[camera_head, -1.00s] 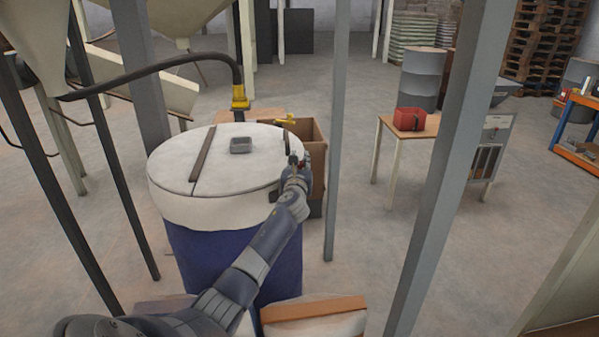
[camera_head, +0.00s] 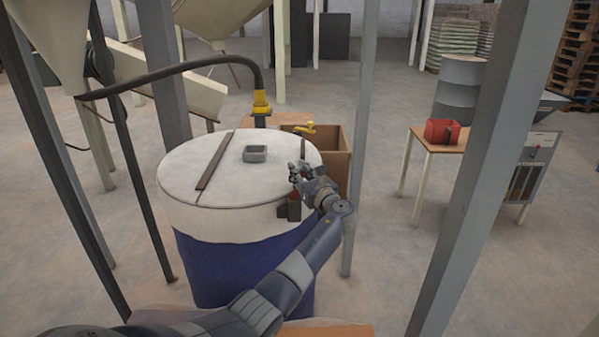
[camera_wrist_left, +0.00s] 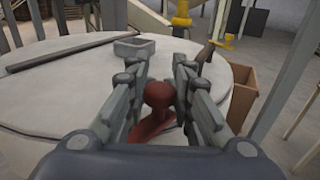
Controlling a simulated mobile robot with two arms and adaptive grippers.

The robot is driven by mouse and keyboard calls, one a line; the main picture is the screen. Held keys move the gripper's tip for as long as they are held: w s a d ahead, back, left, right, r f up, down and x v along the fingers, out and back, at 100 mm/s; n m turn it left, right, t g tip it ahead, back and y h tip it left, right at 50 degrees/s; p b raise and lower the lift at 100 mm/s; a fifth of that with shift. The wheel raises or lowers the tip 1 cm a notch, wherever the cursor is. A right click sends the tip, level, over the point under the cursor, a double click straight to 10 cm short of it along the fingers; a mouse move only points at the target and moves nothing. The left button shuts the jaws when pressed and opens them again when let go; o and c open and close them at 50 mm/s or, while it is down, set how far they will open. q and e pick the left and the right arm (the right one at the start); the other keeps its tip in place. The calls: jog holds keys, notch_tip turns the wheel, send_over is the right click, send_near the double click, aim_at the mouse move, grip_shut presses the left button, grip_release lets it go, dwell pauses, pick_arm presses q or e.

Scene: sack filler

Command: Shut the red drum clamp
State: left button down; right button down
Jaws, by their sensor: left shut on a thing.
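The red drum clamp (camera_wrist_left: 152,130) shows in the left wrist view as a red lever with a round knob, at the rim of the drum's white lid. In the head view a small dark red part of it (camera_head: 294,196) shows at the lid's right front edge. My right gripper is not in view.
A small grey tray (camera_head: 256,154) and a dark bar (camera_head: 215,160) lie on the lid. A cardboard box (camera_head: 336,164) and a yellow-ended hose (camera_head: 261,103) are behind the drum. Grey posts (camera_head: 475,170) stand to the right. A red bin (camera_head: 442,131) sits on a table.

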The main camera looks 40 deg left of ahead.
pick_arm(q)
jog(key=shift+s+a+f+n+g, duration=0.1)
jog(key=shift+s+f+n+g, duration=0.2)
jog(key=shift+f+n+g, duration=0.35)
jog(key=shift+r, duration=0.15)
jog(key=c, duration=1.4)
grip_release()
jog(key=shift+o, duration=0.3)
jog(key=shift+s+r, duration=0.1)
jog(key=shift+r, duration=0.1)
jog(key=shift+r+y, duration=0.15)
jog(key=shift+y, duration=0.15)
jog(key=shift+d, duration=0.2)
jog(key=v, duration=1.1)
jog(key=shift+d, duration=0.3)
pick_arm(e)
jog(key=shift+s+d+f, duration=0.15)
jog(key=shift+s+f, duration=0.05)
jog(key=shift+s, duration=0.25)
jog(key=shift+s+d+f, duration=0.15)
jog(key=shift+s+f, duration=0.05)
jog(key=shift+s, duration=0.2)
